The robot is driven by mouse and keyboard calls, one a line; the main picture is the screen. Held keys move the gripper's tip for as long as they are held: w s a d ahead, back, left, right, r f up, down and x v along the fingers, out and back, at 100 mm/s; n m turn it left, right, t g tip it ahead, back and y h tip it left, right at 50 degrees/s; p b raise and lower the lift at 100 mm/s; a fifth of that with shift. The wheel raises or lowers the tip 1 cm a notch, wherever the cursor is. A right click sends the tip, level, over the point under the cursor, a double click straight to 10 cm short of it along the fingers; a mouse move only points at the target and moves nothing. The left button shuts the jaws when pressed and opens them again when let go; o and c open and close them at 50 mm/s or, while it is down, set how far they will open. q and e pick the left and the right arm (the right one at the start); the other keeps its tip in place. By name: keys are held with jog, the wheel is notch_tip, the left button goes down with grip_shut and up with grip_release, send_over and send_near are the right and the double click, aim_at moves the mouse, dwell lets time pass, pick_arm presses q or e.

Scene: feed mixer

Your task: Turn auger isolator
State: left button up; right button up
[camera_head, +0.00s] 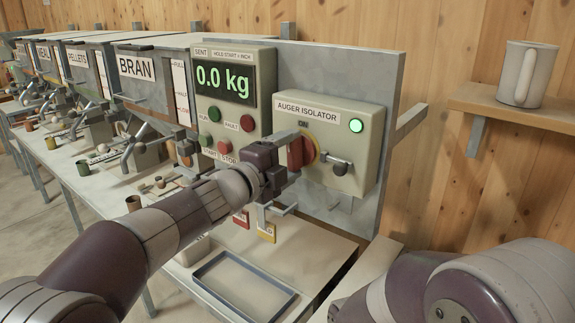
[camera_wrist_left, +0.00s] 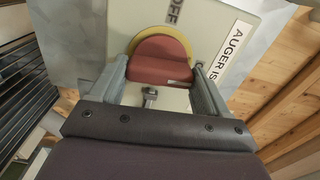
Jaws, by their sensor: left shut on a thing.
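The grey-green auger isolator box (camera_head: 352,110) is on the upright metal panel, with a lit green lamp (camera_head: 356,125) at its upper right. Its red rotary knob (camera_head: 309,150) sits on a yellow ring, with an ON label above it. My left gripper (camera_head: 296,152) is shut on the red knob, partly covering it. In the left wrist view the red knob (camera_wrist_left: 162,62) lies between the two fingers, and an OFF label shows beyond the yellow ring (camera_wrist_left: 160,31). My right gripper is not in view; only my right arm's links show at the lower right.
A small metal hasp or latch (camera_head: 340,166) sticks out right of the knob. The control box (camera_head: 233,100) reading 0.0 kg stands to the left. Tags (camera_head: 266,231) hang below. A blue-rimmed tray (camera_head: 243,285) lies on the bench. A mug (camera_head: 524,75) stands on a shelf.

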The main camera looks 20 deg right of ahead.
pick_arm(q)
jog(key=shift+r+m, duration=0.15)
jog(key=shift+m, duration=0.35)
jog(key=o, duration=1)
jog(key=shift+d, duration=0.15)
jog(key=shift+s, duration=0.1)
jog(key=shift+s+a+f+b, duration=0.15)
jog(key=shift+a+f+b, duration=0.05)
jog(key=shift+a+b, duration=0.2)
jog(key=b+v, duration=0.1)
jog(key=v, duration=1.1)
jog(key=shift+s+d+r, duration=0.1)
